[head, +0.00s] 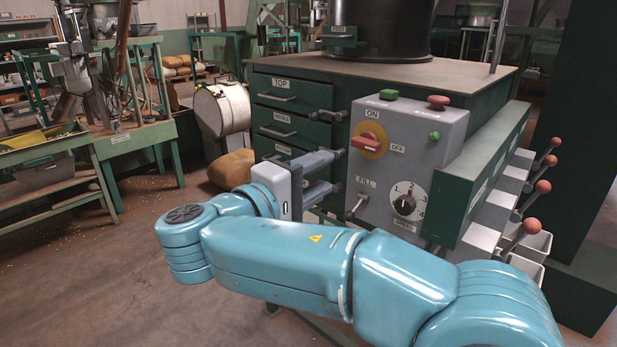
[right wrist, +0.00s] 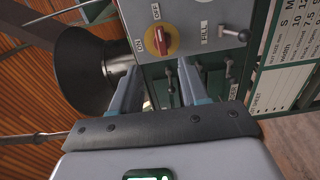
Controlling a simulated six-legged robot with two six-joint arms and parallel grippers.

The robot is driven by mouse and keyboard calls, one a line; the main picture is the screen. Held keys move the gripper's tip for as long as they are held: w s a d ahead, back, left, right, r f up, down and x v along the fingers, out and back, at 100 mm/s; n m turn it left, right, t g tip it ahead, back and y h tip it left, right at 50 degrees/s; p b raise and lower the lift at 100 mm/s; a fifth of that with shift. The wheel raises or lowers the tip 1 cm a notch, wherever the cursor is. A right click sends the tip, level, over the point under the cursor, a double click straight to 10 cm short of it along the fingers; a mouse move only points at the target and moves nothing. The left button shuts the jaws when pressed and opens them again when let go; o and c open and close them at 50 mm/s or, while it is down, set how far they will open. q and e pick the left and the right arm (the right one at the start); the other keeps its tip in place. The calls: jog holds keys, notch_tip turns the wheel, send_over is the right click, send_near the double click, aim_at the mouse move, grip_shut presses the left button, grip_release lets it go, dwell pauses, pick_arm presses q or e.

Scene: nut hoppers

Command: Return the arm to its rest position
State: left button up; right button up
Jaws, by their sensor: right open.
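My right gripper (head: 338,173) is open, with nothing between its fingers. Its teal arm reaches in from the lower right of the head view. The fingers point right, toward the left side of the grey control box (head: 452,128), beside the drawers. Whether they touch anything is hard to tell. In the right wrist view the two fingers (right wrist: 158,75) are spread apart below the red switch (right wrist: 160,40) on the box. My left gripper is not in view.
The red switch (head: 368,142) and fill lever (head: 355,207) are close to the fingers. Drawers with handles (head: 277,98) are behind them. Red-knobbed levers (head: 543,187) stick out at right. A brown sack (head: 232,170) lies behind the gripper. Open floor (head: 90,275) is at left.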

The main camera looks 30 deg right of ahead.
jog(key=shift+v, duration=1)
notch_tip(320, 180, down, 29)
jog(key=w+n+g+y, duration=0.2)
jog(key=w+n+y, duration=0.1)
jog(key=n+y, duration=0.4)
jog(key=s+a+f+m+g+y, duration=0.25)
jog(key=s+f+m+y, duration=0.2)
jog(key=s+f, duration=0.45)
jog(key=s+a+f+m+g+y, duration=0.1)
jog(key=s+a+f+m+y, duration=0.3)
jog(key=s+f, duration=0.5)
jog(key=s+a+f+m+g+y, duration=0.15)
jog(key=s+f+m+y, duration=0.4)
jog(key=f, duration=0.65)
notch_tip(320, 180, up, 18)
jog(key=p, duration=1.8)
jog(key=shift+a+n+t, duration=0.2)
jog(key=shift+n+t, duration=0.1)
